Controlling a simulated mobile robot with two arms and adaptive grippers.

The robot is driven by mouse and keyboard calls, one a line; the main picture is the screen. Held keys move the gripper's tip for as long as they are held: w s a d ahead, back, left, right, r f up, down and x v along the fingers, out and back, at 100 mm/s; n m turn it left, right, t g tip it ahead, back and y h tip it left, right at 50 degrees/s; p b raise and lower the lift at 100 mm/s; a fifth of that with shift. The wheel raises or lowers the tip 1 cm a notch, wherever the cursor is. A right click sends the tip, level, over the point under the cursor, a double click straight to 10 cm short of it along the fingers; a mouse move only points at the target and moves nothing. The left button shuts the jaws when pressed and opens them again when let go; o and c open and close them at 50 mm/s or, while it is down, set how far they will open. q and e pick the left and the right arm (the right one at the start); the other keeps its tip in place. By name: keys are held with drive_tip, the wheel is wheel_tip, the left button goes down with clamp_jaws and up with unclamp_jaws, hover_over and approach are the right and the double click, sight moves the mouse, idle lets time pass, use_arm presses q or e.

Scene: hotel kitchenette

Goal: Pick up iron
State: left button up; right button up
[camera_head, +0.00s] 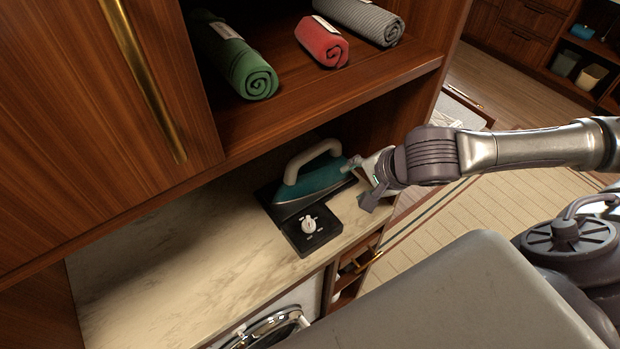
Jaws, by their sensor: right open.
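The iron (313,184) has a teal body and a pale loop handle. It rests on a black base (312,239) with a white dial, on the marble counter under a wooden shelf. My right gripper (358,180) comes in from the right and is beside the right end of the iron. It is open; its fingers are small and partly hidden behind the wrist, so I cannot tell whether they touch the iron. My left gripper is not in view.
Rolled towels, green (237,62), red (322,41) and grey striped (360,17), lie on the shelf above. A cabinet door (90,120) with a brass handle is at left. The marble counter (165,265) is clear left of the iron. A round appliance door (275,330) shows below.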

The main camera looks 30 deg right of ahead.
sight(314, 150)
drive_tip(key=w+b, duration=0.1)
drive_tip(key=w, duration=0.2)
drive_tip(key=w+a+b, duration=0.1)
drive_tip(key=w, duration=0.3)
drive_tip(key=w+a+b, duration=0.1)
drive_tip(key=w+b, duration=0.1)
drive_tip(key=w, duration=0.2)
drive_tip(key=shift+w+a+r, duration=0.1)
drive_tip(key=shift+w+a, duration=0.05)
drive_tip(key=shift+w, duration=0.15)
drive_tip(key=p+x, duration=0.1)
drive_tip(key=x, duration=0.4)
drive_tip(key=shift+w+f+p, duration=0.1)
drive_tip(key=shift+f+p, duration=0.1)
drive_tip(key=shift+p, duration=0.15)
drive_tip(key=shift+c, duration=0.7)
clamp_jaws()
drive_tip(key=shift+r, duration=0.15)
